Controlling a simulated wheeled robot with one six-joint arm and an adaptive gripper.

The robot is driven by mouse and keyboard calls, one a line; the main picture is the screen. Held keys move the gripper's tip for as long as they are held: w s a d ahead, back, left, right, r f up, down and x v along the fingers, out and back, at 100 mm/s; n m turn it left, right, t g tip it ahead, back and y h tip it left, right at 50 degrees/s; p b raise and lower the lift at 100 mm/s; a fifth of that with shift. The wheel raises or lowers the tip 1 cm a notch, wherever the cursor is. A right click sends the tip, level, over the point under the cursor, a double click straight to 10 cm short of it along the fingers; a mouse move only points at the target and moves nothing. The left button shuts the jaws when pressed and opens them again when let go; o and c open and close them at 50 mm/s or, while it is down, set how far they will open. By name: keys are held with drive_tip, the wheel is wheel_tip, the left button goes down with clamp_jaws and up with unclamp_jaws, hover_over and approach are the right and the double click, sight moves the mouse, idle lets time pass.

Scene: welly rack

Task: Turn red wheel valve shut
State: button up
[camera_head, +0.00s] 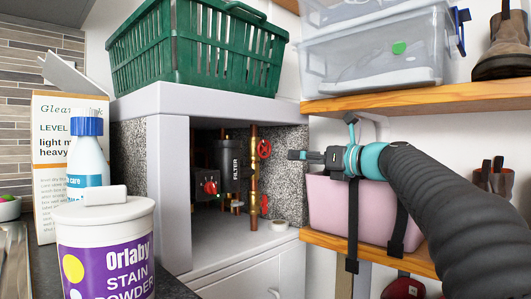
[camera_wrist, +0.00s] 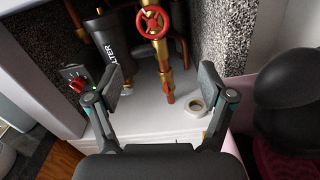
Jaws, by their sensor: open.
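A red wheel valve (camera_head: 264,149) sits on a vertical copper and brass pipe inside the open cabinet. It also shows at the top of the wrist view (camera_wrist: 153,21), face-on with its spokes visible. A smaller red handle (camera_head: 263,204) is lower on the same pipe; it also shows in the wrist view (camera_wrist: 168,90). My gripper (camera_head: 292,155) is at the right side of the cabinet opening, to the right of the wheel and apart from it. In the wrist view my gripper (camera_wrist: 162,82) is open and empty, its fingers spread below the wheel.
A black filter (camera_head: 235,165) and a red knob on a dark box (camera_head: 209,187) are left of the pipe. A white ring (camera_wrist: 195,107) lies on the cabinet floor. A pink bin (camera_head: 330,212) on a wooden shelf stands right of the cabinet. A green basket (camera_head: 198,48) sits on top.

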sight(266, 147)
drive_tip(key=w+a+n+p, duration=0.1)
drive_tip(key=w+a+n, duration=0.2)
drive_tip(key=n, duration=0.8)
drive_tip(key=w+a+r+n+p, duration=0.1)
drive_tip(key=w+a+n, duration=0.2)
drive_tip(key=n, duration=0.9)
drive_tip(key=w+a+r+n, duration=0.1)
drive_tip(key=w+a+n, duration=0.2)
drive_tip(key=n, duration=0.8)
drive_tip(key=shift+a+r+n+p, duration=0.15)
drive_tip(key=shift+a+n+p, duration=0.25)
drive_tip(key=shift+a, duration=0.05)
